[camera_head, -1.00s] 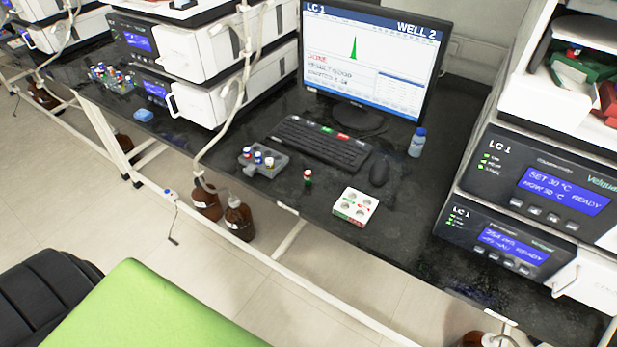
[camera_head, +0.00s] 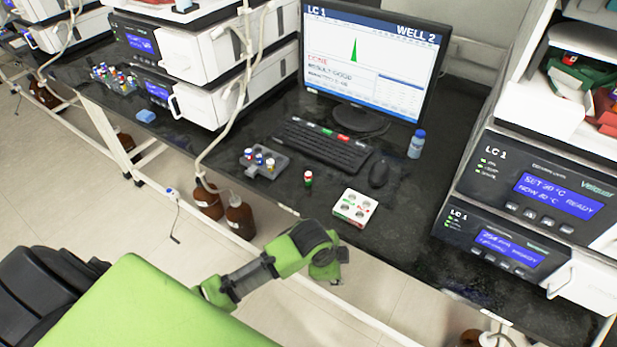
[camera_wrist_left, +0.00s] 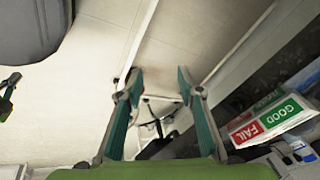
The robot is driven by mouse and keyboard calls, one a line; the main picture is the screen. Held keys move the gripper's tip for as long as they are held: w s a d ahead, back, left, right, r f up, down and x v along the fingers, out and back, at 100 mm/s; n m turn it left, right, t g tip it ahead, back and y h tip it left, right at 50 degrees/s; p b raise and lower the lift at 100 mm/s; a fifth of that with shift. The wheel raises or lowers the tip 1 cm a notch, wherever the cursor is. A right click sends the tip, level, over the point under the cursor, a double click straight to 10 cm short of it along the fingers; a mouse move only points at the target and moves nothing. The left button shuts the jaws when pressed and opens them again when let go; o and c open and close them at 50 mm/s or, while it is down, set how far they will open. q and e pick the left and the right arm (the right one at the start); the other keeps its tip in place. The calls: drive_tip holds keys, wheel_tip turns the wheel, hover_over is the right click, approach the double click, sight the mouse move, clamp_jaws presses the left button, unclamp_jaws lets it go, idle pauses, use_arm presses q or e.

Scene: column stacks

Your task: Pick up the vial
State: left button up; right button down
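A small vial (camera_head: 308,178) with a red and white cap and a green band stands upright alone on the black bench, between the grey vial rack and the white block. My left arm reaches in from the lower left, and its wrist is in front of the bench edge, below the white block (camera_head: 354,207). In the left wrist view my left gripper (camera_wrist_left: 158,80) is open, with nothing between its fingers and floor behind them. The vial cannot be made out there. My right gripper is not in view.
A grey rack (camera_head: 281,165) with several vials stands left of the vial. A keyboard (camera_head: 322,146), mouse (camera_head: 379,173), blue-capped bottle (camera_head: 416,145) and monitor (camera_head: 366,60) stand behind. LC instruments (camera_head: 530,195) flank the right. The bench right of the block is clear.

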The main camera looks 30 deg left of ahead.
use_arm(q)
wheel_tip(320, 180, up, 9)
drive_tip(key=d+m, duration=0.2)
drive_tip(key=m, duration=0.2)
drive_tip(key=m+y, duration=0.5)
drive_tip(key=m, duration=0.6)
approach(309, 175)
drive_tip(key=x, duration=0.4)
drive_tip(key=shift+w+a+p, duration=0.1)
drive_tip(key=shift+a+p, duration=0.25)
drive_tip(key=shift+d+p+x, duration=0.15)
drive_tip(key=shift+p+x, duration=0.05)
drive_tip(key=shift+x, duration=1.2)
drive_tip(key=shift+d+p+x, duration=0.15)
drive_tip(key=shift+x, duration=1.2)
drive_tip(key=shift+f, duration=0.1)
drive_tip(key=c, duration=0.9)
drive_tip(key=shift+c, duration=0.3)
